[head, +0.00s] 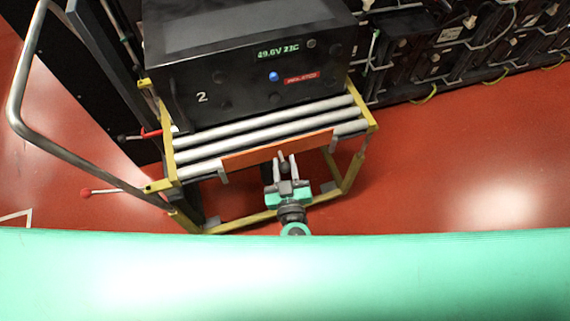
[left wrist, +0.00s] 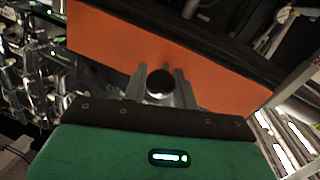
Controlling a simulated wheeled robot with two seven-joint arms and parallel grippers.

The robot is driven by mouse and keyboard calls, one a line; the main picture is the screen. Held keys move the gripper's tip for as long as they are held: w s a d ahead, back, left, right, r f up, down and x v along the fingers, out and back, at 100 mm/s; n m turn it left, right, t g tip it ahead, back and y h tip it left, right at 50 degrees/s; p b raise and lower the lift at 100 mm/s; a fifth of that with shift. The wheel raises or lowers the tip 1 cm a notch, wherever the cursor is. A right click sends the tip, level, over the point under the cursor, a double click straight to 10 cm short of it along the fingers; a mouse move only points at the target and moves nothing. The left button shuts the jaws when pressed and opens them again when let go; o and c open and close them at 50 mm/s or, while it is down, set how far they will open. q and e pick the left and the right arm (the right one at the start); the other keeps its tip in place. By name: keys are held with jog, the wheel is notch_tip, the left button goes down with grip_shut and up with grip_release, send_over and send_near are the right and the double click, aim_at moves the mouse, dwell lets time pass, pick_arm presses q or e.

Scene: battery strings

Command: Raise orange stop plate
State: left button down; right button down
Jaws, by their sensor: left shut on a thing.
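The orange stop plate (head: 260,155) spans the near side of a yellow-framed roller cart, at the front edge of its rollers. It also shows in the left wrist view (left wrist: 110,42), where it looks like a broad tilted orange panel with a dark top edge. My left gripper (head: 284,164) is at the near side of the plate, right of its middle. Its fingers are shut on a dark round knob (left wrist: 159,83) in front of the plate. I cannot see how the knob joins the plate. My right gripper is not in view.
A black battery box (head: 240,60) marked 2, with a lit display, sits on the rollers (head: 260,128) behind the plate. A bent metal handle (head: 18,90) and red-knobbed levers (head: 86,192) stand at the left. Battery racks (head: 440,45) line the back right. Red floor at right is clear.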

pick_arm(q)
jog(key=c, duration=1.3)
grip_release()
jog(key=shift+w+r, duration=0.1)
jog(key=shift+r, duration=0.3)
jog(key=shift+o, duration=0.8)
jog(key=shift+f, duration=0.15)
jog(key=s+d, duration=0.1)
jog(key=s, duration=1.3)
jog(key=shift+d, duration=0.3)
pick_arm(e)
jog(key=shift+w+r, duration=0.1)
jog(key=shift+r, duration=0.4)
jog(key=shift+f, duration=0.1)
pick_arm(q)
jog(key=shift+w, duration=0.15)
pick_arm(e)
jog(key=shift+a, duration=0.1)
